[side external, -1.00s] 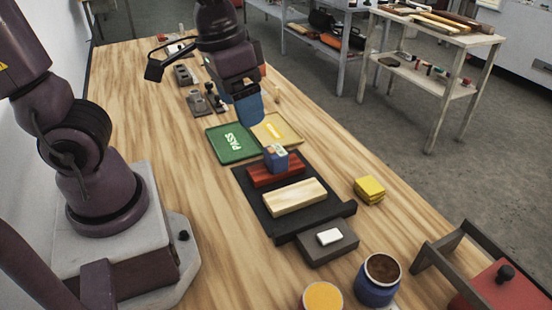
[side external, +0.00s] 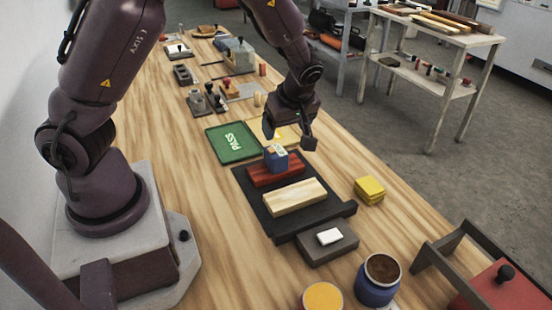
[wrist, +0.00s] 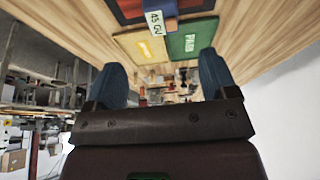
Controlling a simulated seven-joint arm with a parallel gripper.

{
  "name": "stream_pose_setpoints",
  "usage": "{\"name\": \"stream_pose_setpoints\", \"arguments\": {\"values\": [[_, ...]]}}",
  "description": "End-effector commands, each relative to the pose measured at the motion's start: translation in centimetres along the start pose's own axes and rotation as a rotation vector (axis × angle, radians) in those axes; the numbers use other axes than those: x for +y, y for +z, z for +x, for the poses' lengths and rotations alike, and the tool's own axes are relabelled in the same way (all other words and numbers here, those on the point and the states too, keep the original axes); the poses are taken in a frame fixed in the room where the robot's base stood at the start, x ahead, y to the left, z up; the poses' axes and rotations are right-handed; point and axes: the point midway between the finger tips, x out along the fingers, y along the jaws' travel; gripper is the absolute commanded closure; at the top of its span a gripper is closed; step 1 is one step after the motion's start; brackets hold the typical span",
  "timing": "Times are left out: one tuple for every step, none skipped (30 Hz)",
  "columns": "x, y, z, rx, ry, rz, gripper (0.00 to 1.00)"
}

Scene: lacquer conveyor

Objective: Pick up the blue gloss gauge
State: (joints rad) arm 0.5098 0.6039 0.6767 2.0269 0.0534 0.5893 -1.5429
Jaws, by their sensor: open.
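The blue gloss gauge (side external: 277,158) is a small blue block with a pale label on top. It sits on the red lacquered block (side external: 275,173) on the dark conveyor mat. In the wrist view the gauge (wrist: 160,14) is at the top edge, partly cut off, its label showing a reading. My gripper (side external: 308,143) is above and to the right of the gauge in the side view, apart from it. In the wrist view my gripper (wrist: 170,80) has its two blue fingers spread wide with nothing between them.
A green PASS tray (side external: 231,143) and a yellow tray (side external: 284,136) lie behind the conveyor mat (side external: 251,203). A pale wooden block (side external: 295,197) lies in front of the red one. Yellow pads (side external: 369,190) and a blue jar (side external: 377,283) stand nearer the camera.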

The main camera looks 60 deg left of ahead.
Motion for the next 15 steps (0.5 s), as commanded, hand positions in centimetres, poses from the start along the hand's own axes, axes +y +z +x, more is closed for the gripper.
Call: {"name": "stream_pose_setpoints", "arguments": {"values": [[-0.1, 0.0, 0.7, 0.001, -0.006, -0.006, 0.21], [-0.1, -0.1, 1.2, 0.001, -0.007, -0.008, 0.21], [-0.2, -0.1, 1.9, 0.001, -0.008, -0.007, 0.21], [-0.2, -0.1, 2.5, 0.000, -0.009, -0.007, 0.21], [-0.2, 0.0, 3.2, 0.000, -0.010, -0.006, 0.21], [-0.2, -0.1, 4.0, 0.001, -0.009, -0.007, 0.21], [-0.2, 0.0, 4.5, 0.000, -0.009, -0.006, 0.21], [-0.2, 0.0, 5.0, -0.001, -0.009, -0.006, 0.21], [-0.2, 0.0, 5.7, 0.000, -0.008, -0.005, 0.21], [-0.2, 0.0, 6.1, 0.000, -0.007, -0.005, 0.21], [-0.2, 0.0, 6.5, 0.000, -0.007, -0.005, 0.21], [-0.2, 0.0, 6.8, -0.001, -0.006, -0.004, 0.21], [-0.2, 0.0, 7.0, -0.001, -0.005, -0.004, 0.21], [-0.1, 0.0, 7.2, -0.001, -0.004, -0.004, 0.21], [-0.2, 0.0, 7.4, -0.001, -0.004, -0.004, 0.21]]}}
